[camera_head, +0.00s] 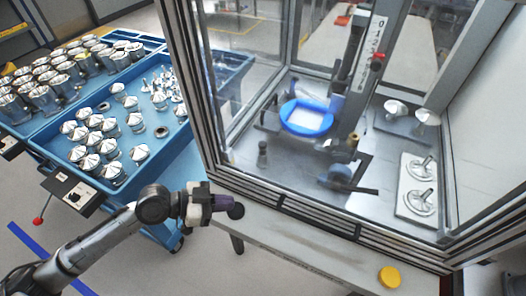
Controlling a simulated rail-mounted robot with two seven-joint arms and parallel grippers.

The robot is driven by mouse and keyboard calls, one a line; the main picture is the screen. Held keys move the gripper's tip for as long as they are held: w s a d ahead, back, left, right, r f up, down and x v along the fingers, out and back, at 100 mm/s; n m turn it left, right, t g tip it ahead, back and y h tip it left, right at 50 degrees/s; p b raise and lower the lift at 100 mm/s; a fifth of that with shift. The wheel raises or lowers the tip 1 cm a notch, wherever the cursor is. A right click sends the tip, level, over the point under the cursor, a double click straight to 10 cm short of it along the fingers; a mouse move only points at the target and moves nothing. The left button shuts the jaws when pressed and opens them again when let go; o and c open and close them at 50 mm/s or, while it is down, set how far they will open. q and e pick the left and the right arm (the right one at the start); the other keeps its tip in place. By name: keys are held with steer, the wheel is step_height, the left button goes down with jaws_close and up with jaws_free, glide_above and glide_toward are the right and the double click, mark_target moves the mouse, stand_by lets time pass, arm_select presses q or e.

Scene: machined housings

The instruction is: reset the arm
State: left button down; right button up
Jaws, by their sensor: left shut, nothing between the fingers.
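My left arm comes in from the lower left. Its gripper (236,210) is shut and empty, in front of the lower left corner of the glazed machine cabinet (335,222) and to the right of the blue trolley (140,187). No part is held in it. My right gripper does not show in this view.
The blue trolley carries several metal cups (28,108) and several cone-topped housings (113,170). Inside the cabinet are a blue ring fixture (308,132) and a plate with metal parts (415,210). A yellow button (390,276) sits on the front ledge.

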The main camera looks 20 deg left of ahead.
arm_select(q)
steer(key=s+a+f+n+t+y, duration=0.2)
steer(key=a+f+n+y, duration=0.25)
steer(key=a+y, duration=0.55)
steer(key=s+d+f+n+g+y, duration=0.1)
steer(key=s+d+f+n+g, duration=0.15)
steer(key=s+f, duration=0.65)
steer(key=s+d+f+n+g+y, duration=0.1)
steer(key=s+d+f+n+g, duration=0.25)
steer(key=s, duration=0.95)
step_height(320, 180, up, 32)
steer(key=t+p, duration=0.1)
steer(key=p, duration=3.2)
steer(key=shift+s+d+f, duration=0.15)
steer(key=shift+d+f, duration=0.05)
steer(key=shift+d, duration=0.15)
